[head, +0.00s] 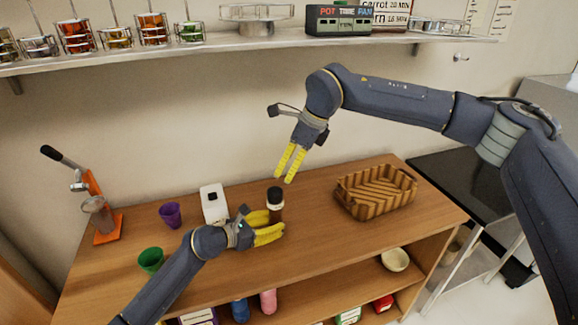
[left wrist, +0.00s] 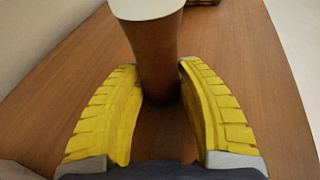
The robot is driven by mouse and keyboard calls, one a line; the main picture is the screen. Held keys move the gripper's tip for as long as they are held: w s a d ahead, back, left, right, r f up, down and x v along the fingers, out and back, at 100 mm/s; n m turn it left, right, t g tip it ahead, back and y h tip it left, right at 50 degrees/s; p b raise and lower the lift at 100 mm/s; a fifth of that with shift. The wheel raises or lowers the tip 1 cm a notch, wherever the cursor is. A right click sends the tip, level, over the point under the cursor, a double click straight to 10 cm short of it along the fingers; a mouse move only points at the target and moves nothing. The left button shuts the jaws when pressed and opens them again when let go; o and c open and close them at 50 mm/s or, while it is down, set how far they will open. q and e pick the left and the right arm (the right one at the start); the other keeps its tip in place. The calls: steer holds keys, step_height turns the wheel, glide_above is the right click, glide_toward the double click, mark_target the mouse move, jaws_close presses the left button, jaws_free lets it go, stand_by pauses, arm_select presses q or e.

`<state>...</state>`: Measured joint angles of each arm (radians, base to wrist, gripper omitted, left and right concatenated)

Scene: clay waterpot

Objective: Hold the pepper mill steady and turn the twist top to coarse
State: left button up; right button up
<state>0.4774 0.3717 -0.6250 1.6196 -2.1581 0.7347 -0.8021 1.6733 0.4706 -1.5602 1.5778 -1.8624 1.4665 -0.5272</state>
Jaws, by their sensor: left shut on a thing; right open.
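The pepper mill (head: 275,202) stands upright on the wooden counter, with a brown body, a pale band and a dark twist top (head: 274,193). My left gripper (head: 276,222) is shut on its lower body from the left. In the left wrist view the mill's brown body (left wrist: 153,50) stands between the yellow fingers, under the pale band (left wrist: 146,8); its top is out of that frame. My right gripper (head: 287,172) is open and empty, pointing down, above and slightly right of the twist top and apart from it. The marking on the mill cannot be read.
A wicker basket (head: 376,192) sits to the right on the counter. A white box (head: 214,203), a purple cup (head: 170,214), a green cup (head: 151,260) and an orange-based press (head: 101,211) stand to the left. A shelf (head: 250,43) runs above. The counter between mill and basket is clear.

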arm_select(q)
steer(key=o, duration=1)
steer(key=shift+c, duration=0.2)
steer(key=shift+a, duration=0.15)
